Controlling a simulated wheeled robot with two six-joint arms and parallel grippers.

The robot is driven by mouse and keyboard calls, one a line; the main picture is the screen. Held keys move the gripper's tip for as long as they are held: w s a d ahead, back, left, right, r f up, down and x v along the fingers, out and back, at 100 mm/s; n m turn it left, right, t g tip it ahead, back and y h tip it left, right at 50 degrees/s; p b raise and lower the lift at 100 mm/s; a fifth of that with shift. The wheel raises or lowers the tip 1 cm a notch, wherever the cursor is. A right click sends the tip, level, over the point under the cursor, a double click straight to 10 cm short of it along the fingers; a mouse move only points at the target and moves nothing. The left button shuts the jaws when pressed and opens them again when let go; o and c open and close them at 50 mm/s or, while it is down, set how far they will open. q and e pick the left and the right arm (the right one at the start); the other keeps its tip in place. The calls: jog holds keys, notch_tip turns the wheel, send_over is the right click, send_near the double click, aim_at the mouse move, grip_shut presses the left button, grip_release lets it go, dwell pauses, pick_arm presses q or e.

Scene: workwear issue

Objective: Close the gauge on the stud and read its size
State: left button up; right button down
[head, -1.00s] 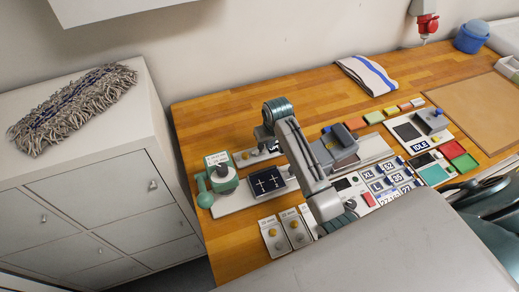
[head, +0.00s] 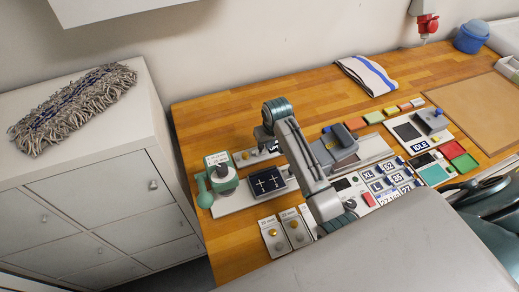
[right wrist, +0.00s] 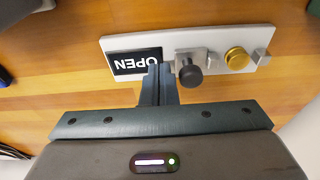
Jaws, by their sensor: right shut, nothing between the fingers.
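The gauge is a pale plate (right wrist: 222,40) at the back left of the bench. Its black display (right wrist: 138,62) reads OPEN, upside down in the right wrist view. A gold stud (right wrist: 237,58) sits between the fixed grey end block (right wrist: 262,47) and the sliding jaw with a black knob (right wrist: 190,75). A gap shows between sliding jaw and stud. My right gripper (right wrist: 158,80) is shut and empty, its fingertips beside the knob on the display side; I cannot tell whether they touch. In the head view the gripper (head: 264,142) hangs over the gauge. My left gripper is out of view.
A green device (head: 222,178) and a black panel with white crosses (head: 267,182) stand just in front of the gauge. Labelled plates with knobs (head: 275,235) lie nearer. A striped cloth (head: 366,75) lies at the back. Bare wood is free behind the gauge.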

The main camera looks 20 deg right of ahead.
aim_at(264, 151)
jog(key=shift+w+a+p, duration=0.1)
jog(key=shift+a+p, duration=0.25)
jog(key=shift+a, duration=1.2)
dwell(0.5)
jog(key=shift+d, duration=0.6)
dwell(0.4)
notch_tip(264, 151, up, 8)
dwell(0.8)
dwell(0.4)
